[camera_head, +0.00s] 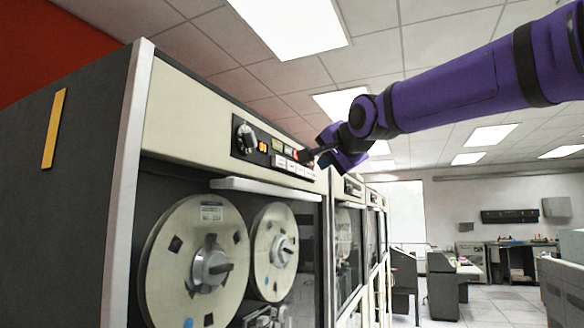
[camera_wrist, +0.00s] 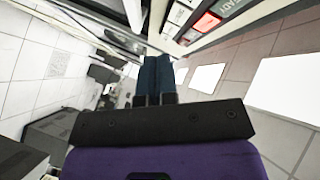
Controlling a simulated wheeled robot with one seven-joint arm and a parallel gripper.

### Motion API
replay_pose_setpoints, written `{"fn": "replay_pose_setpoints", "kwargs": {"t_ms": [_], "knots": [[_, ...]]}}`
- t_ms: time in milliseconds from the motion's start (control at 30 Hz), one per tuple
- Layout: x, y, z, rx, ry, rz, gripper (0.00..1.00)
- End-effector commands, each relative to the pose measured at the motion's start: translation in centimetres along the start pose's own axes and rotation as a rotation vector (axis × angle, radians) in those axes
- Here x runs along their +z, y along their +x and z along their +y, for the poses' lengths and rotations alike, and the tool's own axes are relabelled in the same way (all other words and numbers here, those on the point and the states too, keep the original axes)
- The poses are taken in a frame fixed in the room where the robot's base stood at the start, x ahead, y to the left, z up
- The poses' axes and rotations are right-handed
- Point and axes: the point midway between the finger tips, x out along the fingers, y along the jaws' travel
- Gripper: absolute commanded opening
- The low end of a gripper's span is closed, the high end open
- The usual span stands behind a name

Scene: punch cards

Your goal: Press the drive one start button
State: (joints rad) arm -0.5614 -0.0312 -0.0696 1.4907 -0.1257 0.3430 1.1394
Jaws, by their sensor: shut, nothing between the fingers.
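The nearest tape drive cabinet (camera_head: 82,165) has a yellow "1"-like bar on its dark side. Its black control panel (camera_head: 240,152) carries a round knob, orange digits and a row of pale buttons (camera_head: 285,162). Their labels are too small to read, so I cannot tell which one is start. My gripper (camera_head: 310,157) is shut and empty at the panel's right end, very close to its face; contact cannot be told. In the wrist view, the shut fingers (camera_wrist: 157,62) point toward the panel, below a red lit button (camera_wrist: 207,22) with pale buttons beside it.
Two tape reels (camera_head: 222,235) sit below the panel, under a pale ledge (camera_head: 265,188). More drive cabinets (camera_head: 348,225) stand in a row to the right. Desks and machines (camera_head: 445,285) stand farther back, with open floor between. My purple arm reaches in from the upper right.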

Motion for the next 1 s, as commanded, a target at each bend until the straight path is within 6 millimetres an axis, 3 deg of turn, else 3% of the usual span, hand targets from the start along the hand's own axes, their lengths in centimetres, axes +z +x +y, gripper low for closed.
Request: {"fn": "replay_pose_setpoints", "kwargs": {"t_ms": [400,1000], "knots": [[2.0,2.8,-2.0,0.0,-0.001,0.0,0.0],[2.2,3.0,-2.2,0.0,0.0,0.001,0.0]]}}
